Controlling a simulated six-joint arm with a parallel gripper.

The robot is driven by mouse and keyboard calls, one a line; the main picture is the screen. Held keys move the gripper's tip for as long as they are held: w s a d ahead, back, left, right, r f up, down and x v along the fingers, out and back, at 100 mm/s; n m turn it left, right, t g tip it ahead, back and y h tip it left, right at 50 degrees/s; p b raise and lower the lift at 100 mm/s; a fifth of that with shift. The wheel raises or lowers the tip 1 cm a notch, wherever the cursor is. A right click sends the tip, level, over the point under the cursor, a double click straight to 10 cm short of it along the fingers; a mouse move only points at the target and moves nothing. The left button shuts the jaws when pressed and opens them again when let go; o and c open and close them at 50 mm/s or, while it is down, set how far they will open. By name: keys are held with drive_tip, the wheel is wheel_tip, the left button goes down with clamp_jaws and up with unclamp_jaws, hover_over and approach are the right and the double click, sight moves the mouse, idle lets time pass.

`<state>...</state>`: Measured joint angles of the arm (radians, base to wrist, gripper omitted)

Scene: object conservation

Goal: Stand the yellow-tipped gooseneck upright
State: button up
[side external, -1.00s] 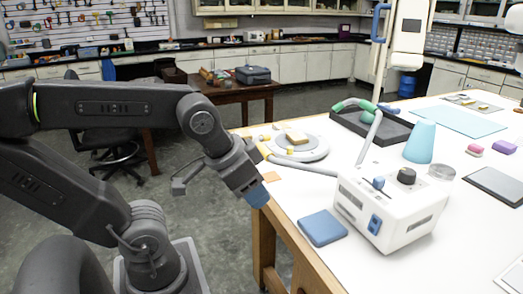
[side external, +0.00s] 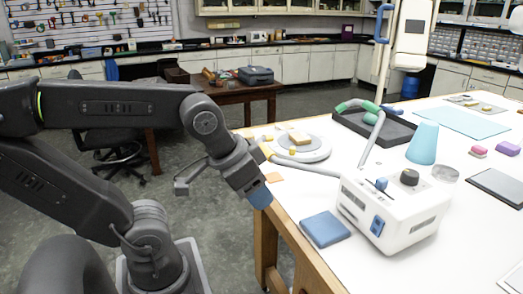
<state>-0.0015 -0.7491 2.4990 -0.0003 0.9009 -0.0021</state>
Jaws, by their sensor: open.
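The yellow-tipped gooseneck (side external: 305,167) is a grey flexible arm coming out of the left side of a white box (side external: 390,218). A second gooseneck (side external: 373,138) rises from behind the box and bends over to a green tip (side external: 346,105). My gripper (side external: 260,197) points down beside the table's left edge, below and apart from the yellow tip. It is open and empty; its blue fingertips show little detail.
The round plate (side external: 322,153) holds a tan block (side external: 299,137). A black tray (side external: 400,130) and a light-blue cone (side external: 423,143) stand behind the box. A blue square pad (side external: 325,228) lies in front of it, near the table's left edge.

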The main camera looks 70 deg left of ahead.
drive_tip(key=shift+o, duration=0.2)
drive_tip(key=w+a+r+n+g, duration=0.1)
drive_tip(key=w+a+r+n, duration=0.3)
drive_tip(key=a+n, duration=0.4)
drive_tip(key=shift+w+r+y, duration=0.25)
drive_tip(key=shift+w+y, duration=0.05)
drive_tip(key=shift+w, duration=0.5)
drive_tip(key=n+g, duration=0.1)
drive_tip(key=n, duration=0.9)
approach(264, 147)
wheel_tip(264, 147, up, 3)
drive_tip(key=x, duration=0.8)
drive_tip(key=s+x, duration=0.1)
drive_tip(key=x, duration=0.4)
drive_tip(key=shift+w+d+f, duration=0.1)
drive_tip(key=shift+d+f, duration=0.05)
drive_tip(key=shift+f, duration=0.1)
drive_tip(key=shift+c, duration=0.5)
clamp_jaws()
